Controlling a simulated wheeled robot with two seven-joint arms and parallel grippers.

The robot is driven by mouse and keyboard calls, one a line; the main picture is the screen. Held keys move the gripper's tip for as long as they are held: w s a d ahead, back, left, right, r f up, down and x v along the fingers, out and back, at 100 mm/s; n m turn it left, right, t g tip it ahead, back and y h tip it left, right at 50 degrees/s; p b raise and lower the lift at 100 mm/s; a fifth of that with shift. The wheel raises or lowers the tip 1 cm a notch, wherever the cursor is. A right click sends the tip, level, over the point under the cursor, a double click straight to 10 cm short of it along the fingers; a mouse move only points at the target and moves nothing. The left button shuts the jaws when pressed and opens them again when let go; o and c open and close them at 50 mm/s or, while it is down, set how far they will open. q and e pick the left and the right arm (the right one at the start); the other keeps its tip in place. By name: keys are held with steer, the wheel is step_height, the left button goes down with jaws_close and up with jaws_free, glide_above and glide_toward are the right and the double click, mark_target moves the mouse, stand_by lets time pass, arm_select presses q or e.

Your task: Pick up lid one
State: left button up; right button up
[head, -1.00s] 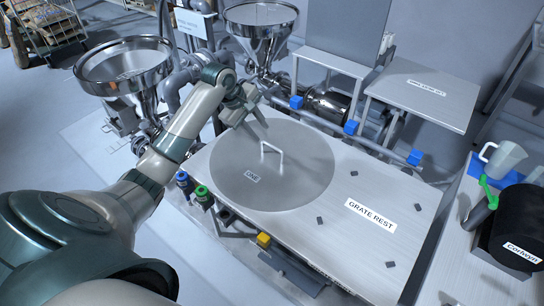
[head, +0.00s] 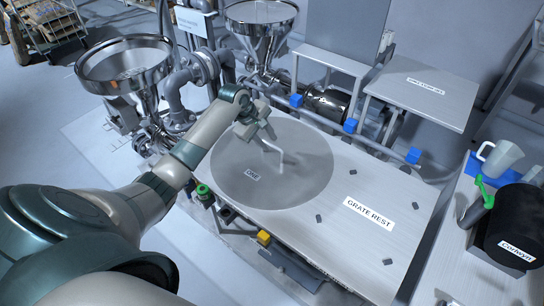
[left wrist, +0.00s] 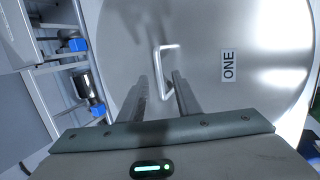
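Lid one (head: 300,180) is a large round grey metal disc with a "ONE" label, lying flat on the metal table. Its bent-rod handle (head: 281,158) stands up near the middle. My left gripper (head: 266,140) is over the lid, just by the handle. In the left wrist view the lid (left wrist: 215,110) fills most of the picture. The handle (left wrist: 160,70) shows ahead of and between the two spread fingers of my left gripper (left wrist: 162,85). The fingers are open, and I cannot tell whether they touch the handle. My right gripper is not in view.
The table carries a "GRATE REST" label (head: 369,213) and several small dark pads. Two steel hoppers (head: 124,65) (head: 262,25) stand behind and left. A grey shelf labelled upside down (head: 425,90) is at back right. A black container (head: 513,225) and a jug (head: 499,157) stand at far right.

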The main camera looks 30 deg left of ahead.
mark_target(271, 144)
arm_select(q)
steer(key=p+x, duration=0.1)
steer(key=x, duration=0.2)
steer(key=shift+w+f, duration=0.15)
steer(key=shift+w+d+f+p, duration=0.1)
steer(key=shift+w+f+p, duration=0.15)
steer(key=shift+f, duration=0.35)
steer(key=shift+c, duration=0.4)
jaws_close()
stand_by(0.6)
steer(key=shift+r, duration=0.1)
